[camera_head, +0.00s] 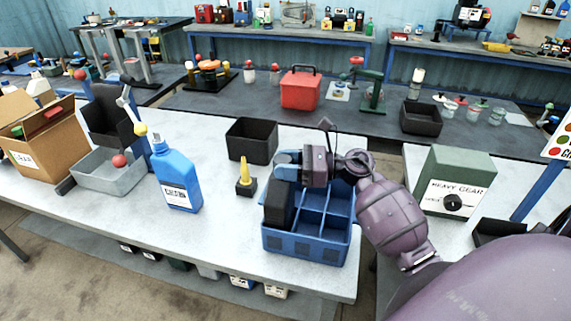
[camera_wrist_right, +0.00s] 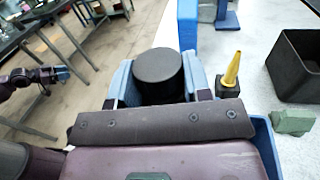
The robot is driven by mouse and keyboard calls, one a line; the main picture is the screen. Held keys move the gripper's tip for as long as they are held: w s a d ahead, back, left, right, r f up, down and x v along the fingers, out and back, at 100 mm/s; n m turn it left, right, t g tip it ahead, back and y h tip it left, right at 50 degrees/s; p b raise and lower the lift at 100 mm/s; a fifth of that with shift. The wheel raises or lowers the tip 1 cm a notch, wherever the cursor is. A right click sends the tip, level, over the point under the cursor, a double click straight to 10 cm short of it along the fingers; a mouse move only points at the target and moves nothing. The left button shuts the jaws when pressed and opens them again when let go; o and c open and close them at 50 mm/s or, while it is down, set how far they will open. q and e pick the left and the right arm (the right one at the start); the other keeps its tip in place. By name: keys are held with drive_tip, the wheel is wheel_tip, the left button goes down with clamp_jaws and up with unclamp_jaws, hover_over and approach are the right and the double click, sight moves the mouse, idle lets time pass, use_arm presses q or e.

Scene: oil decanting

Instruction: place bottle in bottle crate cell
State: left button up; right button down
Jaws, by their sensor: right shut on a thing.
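The blue bottle crate (camera_head: 305,247) stands near the front edge of the white table, with open divided cells. My right gripper (camera_head: 288,165) is over its left side, shut on a dark bottle (camera_head: 278,208). The bottle looks upright at the crate's left front cell; its lower end meets the front rim, so I cannot tell how deep it sits. In the right wrist view the bottle's round dark top (camera_wrist_right: 158,66) shows between the two blue fingers. My left gripper (camera_wrist_right: 62,73) shows small at the left of that view, its jaws too small to judge.
A yellow-tipped black funnel-like piece (camera_head: 245,183) stands just left of the crate. Behind it is an open black bin (camera_head: 252,139). A blue jug (camera_head: 178,180) stands further left. A green box (camera_head: 455,174) is to the right, across a gap.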

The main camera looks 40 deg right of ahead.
drive_tip(key=shift+r, duration=0.1)
drive_tip(key=shift+f, duration=0.25)
drive_tip(key=c, duration=0.6)
unclamp_jaws()
drive_tip(key=shift+o, duration=0.2)
drive_tip(key=shift+r, duration=0.1)
drive_tip(key=shift+r, duration=0.15)
drive_tip(key=b+v, duration=0.2)
drive_tip(key=v, duration=1)
drive_tip(key=shift+b, duration=0.35)
drive_tip(key=shift+s, duration=0.1)
